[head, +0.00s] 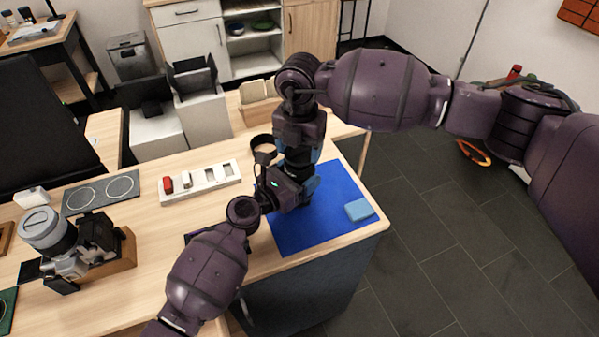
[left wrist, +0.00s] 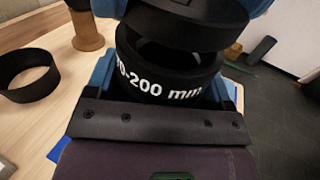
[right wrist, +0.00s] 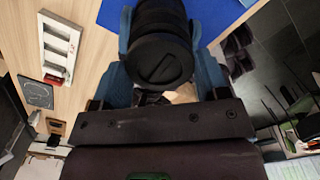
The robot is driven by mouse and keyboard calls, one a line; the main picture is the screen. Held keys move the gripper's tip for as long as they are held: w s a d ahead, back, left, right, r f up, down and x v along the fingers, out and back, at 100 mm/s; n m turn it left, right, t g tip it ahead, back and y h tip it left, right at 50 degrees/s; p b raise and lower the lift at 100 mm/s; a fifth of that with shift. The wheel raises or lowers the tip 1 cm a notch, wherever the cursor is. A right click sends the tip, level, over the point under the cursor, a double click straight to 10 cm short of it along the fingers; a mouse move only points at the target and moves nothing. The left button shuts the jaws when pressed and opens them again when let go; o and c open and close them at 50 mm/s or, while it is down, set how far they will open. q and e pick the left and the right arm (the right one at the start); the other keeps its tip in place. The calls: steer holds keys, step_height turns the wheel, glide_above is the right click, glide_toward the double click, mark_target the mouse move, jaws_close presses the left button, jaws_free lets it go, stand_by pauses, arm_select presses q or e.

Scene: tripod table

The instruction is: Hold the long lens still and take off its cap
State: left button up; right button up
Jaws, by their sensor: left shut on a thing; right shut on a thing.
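The long lens (left wrist: 160,84) is a black barrel with white lettering ending in "200 mm". My left gripper (left wrist: 166,92) is shut around it, with blue fingers on both sides. The black cap (left wrist: 190,18) is at the top of the left wrist view, tilted over the lens, with a dark gap between them. My right gripper (right wrist: 161,48) is shut on the cap, whose round end face (right wrist: 160,62) faces the right wrist camera. In the head view the grippers meet above the blue mat (head: 290,236) and mostly hide lens and cap.
A black ring (head: 262,143) stands on the table behind the grippers. A white tray (head: 226,184) with small items is left of them. A light-blue block (head: 358,209) lies on the mat's right part.

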steer(key=shift+r, duration=0.15)
steer(key=shift+r, duration=2.3)
arm_select(q)
steer(key=o, duration=1.3)
steer(key=v, duration=1.2)
